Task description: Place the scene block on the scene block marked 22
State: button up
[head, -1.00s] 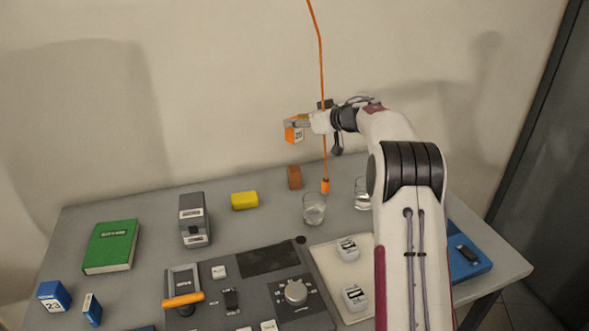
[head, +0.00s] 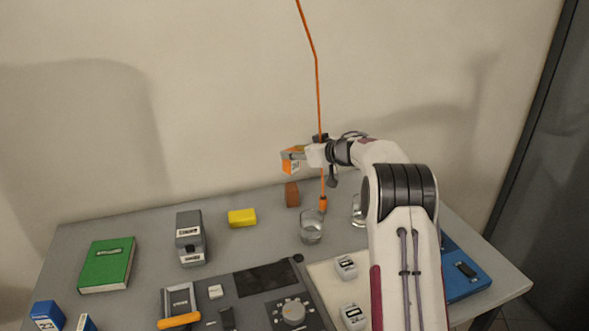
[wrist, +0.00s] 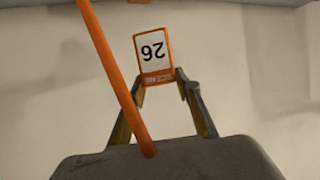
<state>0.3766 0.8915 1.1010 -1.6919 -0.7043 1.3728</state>
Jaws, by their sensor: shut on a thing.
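An orange-and-white scene block (head: 292,168) is held in my gripper (head: 292,154), above the back of the table. In the wrist view the block (wrist: 153,55) sits between the fingertips of my gripper (wrist: 160,82); its white face shows an upside-down 26. A brown block (head: 292,194) stands on the table below the held block, with a gap between them; no number is readable on it. A blue-and-white block (head: 47,316) at the lower left has a number that looks like 22 or 23. A second blue block (head: 86,323) beside it is cut off by the frame.
An orange cord (head: 318,90) hangs beside my gripper and crosses the wrist view. A glass (head: 311,230) and a yellow block (head: 242,218) stand near the brown block. A grey device (head: 190,240), green book (head: 106,265) and control panel (head: 255,299) occupy the front and left.

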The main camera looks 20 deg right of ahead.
aim_at(296, 167)
jog(key=shift+f, duration=0.25)
jog(key=shift+f, duration=2.45)
jog(key=shift+f, duration=0.1)
jog(key=o, duration=1.1)
jog(key=shift+f, duration=0.1)
jog(key=shift+o, duration=0.2)
jog(key=shift+r, duration=0.25)
jog(key=shift+v, duration=0.85)
jog(key=v, duration=1)
jog(key=shift+s, duration=0.2)
jog(key=shift+r, duration=0.1)
